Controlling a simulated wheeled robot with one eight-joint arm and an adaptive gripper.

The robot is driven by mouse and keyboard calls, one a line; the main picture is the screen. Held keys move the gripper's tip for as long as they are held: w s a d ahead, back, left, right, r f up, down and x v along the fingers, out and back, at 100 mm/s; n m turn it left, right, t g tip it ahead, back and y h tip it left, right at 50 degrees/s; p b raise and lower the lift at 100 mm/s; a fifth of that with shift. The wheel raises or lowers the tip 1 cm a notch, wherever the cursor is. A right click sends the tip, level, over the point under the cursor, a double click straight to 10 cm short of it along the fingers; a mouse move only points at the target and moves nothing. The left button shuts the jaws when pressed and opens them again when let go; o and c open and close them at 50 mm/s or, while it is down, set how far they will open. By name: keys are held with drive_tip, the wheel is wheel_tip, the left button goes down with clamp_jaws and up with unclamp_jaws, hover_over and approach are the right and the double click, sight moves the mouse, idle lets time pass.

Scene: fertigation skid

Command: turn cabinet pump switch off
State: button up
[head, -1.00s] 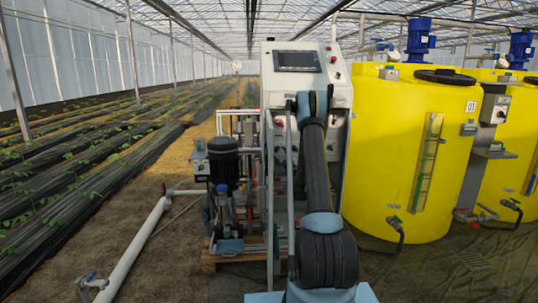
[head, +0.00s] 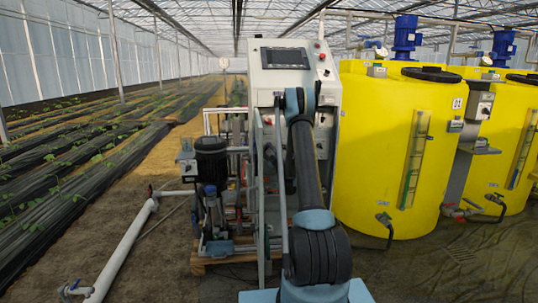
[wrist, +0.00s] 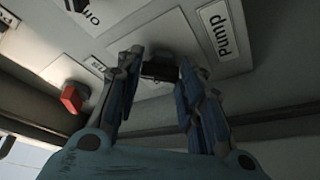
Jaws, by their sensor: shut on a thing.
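The control cabinet (head: 262,92) stands ahead in the head view, with a dark screen on its sloped top. My arm covers much of its front, and my gripper is hidden behind the arm there. In the wrist view my gripper (wrist: 160,75) is at the cabinet panel, its two blue fingers on either side of the small black pump switch (wrist: 158,70). It is shut on that switch. A label reading "Pump" (wrist: 216,30) is beside it. The switch's exact turn position cannot be told, as the fingers partly cover it.
A red switch (wrist: 73,97) sits left of my gripper in the wrist view. In the head view, yellow tanks (head: 385,150) stand right of the cabinet. A black pump motor (head: 211,160) and a white pipe (head: 125,250) are on the left.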

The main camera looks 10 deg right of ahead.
drive_tip(key=shift+a, duration=0.1)
drive_tip(key=shift+r+n, duration=0.1)
drive_tip(key=shift+n, duration=0.4)
drive_tip(key=n+g, duration=0.1)
drive_tip(key=n, duration=0.1)
drive_tip(key=n+g, duration=0.1)
drive_tip(key=n, duration=0.1)
drive_tip(key=shift+a+r+y, duration=0.1)
drive_tip(key=shift+r+y, duration=0.05)
drive_tip(key=shift+y, duration=0.25)
drive_tip(key=n+g, duration=0.1)
drive_tip(key=n, duration=0.3)
drive_tip(key=shift+a+r, duration=0.1)
drive_tip(key=shift+r, duration=0.05)
drive_tip(key=n+g+h, duration=0.1)
drive_tip(key=n+g, duration=0.1)
drive_tip(key=n, duration=0.2)
drive_tip(key=shift+r+n, duration=0.1)
drive_tip(key=shift+n, duration=0.3)
drive_tip(key=n+g+h, duration=0.1)
drive_tip(key=n, duration=0.2)
drive_tip(key=shift+s+a+h, duration=0.1)
drive_tip(key=shift+h, duration=0.2)
drive_tip(key=shift+n, duration=0.3)
